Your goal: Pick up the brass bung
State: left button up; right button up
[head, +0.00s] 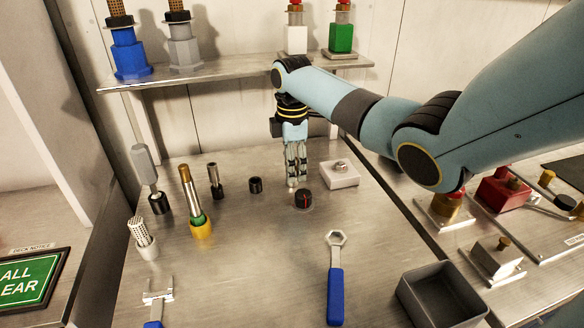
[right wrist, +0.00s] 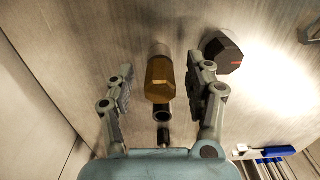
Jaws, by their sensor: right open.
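The brass bung (right wrist: 159,78), a hexagonal brass piece with a paler end, shows in the right wrist view between the two fingers of my right gripper (right wrist: 158,85). The fingers are open, with a visible gap on each side of it. In the head view my right gripper (head: 296,172) points down at the bench, just behind a black knob (head: 303,200). There the fingers hide most or all of the bung. My left gripper is in neither view.
A pale block (head: 340,175) stands close right of the gripper, and a short black ring (head: 256,185) to its left. A blue-handled ring spanner (head: 335,283) and an open grey bin (head: 441,296) lie in front. A shelf (head: 225,72) runs behind my arm.

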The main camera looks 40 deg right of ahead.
jog(key=shift+c, duration=0.4)
grip_shut()
jog(key=shift+r, duration=0.15)
notch_tip(320, 180, up, 4)
jog(key=s+d+r, duration=0.5)
jog(key=s+r, duration=0.2)
jog(key=s, duration=0.3)
jog(key=shift+s+b, duration=0.25)
jog(key=shift+b, duration=0.05)
jog(key=shift+d+f, duration=0.1)
